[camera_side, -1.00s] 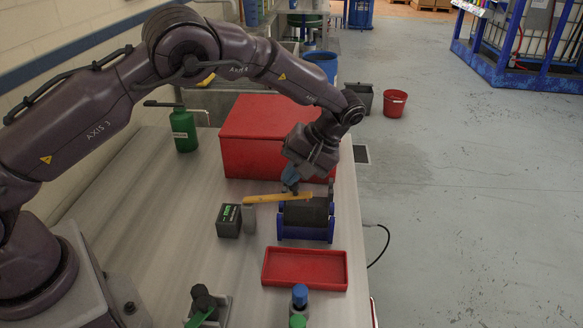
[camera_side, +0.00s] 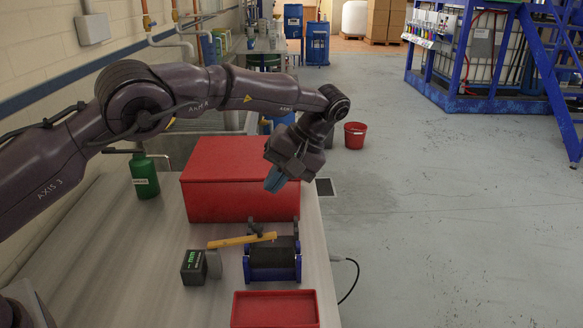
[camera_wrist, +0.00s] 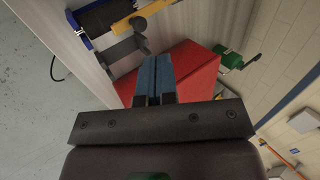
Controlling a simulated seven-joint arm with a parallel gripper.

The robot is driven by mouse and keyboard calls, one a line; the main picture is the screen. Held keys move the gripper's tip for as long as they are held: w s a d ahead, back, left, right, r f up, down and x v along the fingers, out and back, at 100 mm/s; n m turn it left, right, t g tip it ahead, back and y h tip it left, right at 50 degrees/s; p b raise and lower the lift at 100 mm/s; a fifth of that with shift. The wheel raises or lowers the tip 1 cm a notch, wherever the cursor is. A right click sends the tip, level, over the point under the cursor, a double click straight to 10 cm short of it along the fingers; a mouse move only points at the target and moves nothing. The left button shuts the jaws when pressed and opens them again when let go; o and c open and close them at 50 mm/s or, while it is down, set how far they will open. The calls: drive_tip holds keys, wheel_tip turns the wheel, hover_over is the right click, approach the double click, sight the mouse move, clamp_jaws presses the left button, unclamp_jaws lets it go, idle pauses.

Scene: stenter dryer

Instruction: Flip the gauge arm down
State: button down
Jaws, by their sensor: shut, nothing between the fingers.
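The yellow gauge arm (camera_side: 240,241) lies nearly level, its right end at the black roller in the blue stand (camera_side: 272,262). Its left end lies above the grey meter with a green display (camera_side: 194,266). The gauge arm also shows at the top of the wrist view (camera_wrist: 140,18), beside the roller (camera_wrist: 104,17). My gripper (camera_side: 274,181) is shut, its blue fingers touching nothing visible. It hangs above and apart from the gauge arm, in front of the red box's right part. The wrist view shows the closed fingers (camera_wrist: 155,72) pointing towards the stand and box.
The large red box (camera_side: 225,178) stands behind the stand. A red tray (camera_side: 275,309) lies in front of it. A green bottle (camera_side: 145,176) is at the back left. The bench's right edge is close to the stand, with a black cable beyond.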

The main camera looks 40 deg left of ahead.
drive_tip(key=shift+w+d+r, duration=1.1)
drive_tip(key=shift+r, duration=0.2)
